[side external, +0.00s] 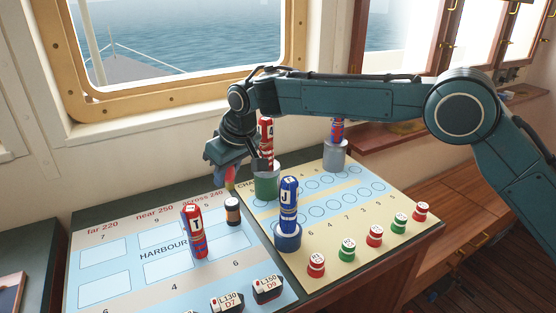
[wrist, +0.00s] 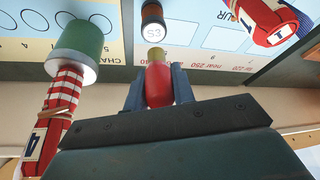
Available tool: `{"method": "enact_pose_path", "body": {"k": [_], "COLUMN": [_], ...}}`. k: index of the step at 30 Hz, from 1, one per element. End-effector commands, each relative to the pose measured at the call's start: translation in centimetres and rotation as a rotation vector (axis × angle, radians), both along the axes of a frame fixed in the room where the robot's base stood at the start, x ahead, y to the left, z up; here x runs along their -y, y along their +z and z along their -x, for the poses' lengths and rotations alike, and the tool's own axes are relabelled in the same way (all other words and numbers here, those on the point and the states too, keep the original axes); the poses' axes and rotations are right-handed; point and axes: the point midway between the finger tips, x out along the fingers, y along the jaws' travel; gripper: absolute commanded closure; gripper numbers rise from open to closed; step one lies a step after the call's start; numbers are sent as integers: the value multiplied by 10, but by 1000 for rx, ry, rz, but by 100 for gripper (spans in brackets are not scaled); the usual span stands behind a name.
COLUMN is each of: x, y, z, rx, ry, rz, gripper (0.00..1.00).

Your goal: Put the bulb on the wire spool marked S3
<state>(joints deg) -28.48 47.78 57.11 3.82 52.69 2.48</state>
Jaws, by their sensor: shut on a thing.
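My gripper (side external: 226,176) is shut on the bulb (wrist: 159,82), red with a yellowish end, which sits between the two fingers (wrist: 158,92) in the wrist view. In the side view the bulb (side external: 230,185) hangs below the fingers, partly hidden. The wire spool marked S3 (wrist: 153,27), dark and orange-brown with a pale labelled face, is just beyond the bulb's yellow end in the wrist view. In the side view the spool (side external: 232,213) stands upright on the chart board, below the bulb. The bulb appears apart from it.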

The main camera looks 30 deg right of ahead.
Motion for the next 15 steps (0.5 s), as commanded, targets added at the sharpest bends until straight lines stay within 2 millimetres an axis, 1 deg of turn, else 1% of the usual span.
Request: {"method": "enact_pose_path", "body": {"k": [6,9,15], "x": [0,0,0], "y": [-24,-33,-37], "z": [0,0,0], "rx": [-3,-2,0], "ry": [1,0,0], "rz": [2,1,0], "gripper": [96,96,96]}}
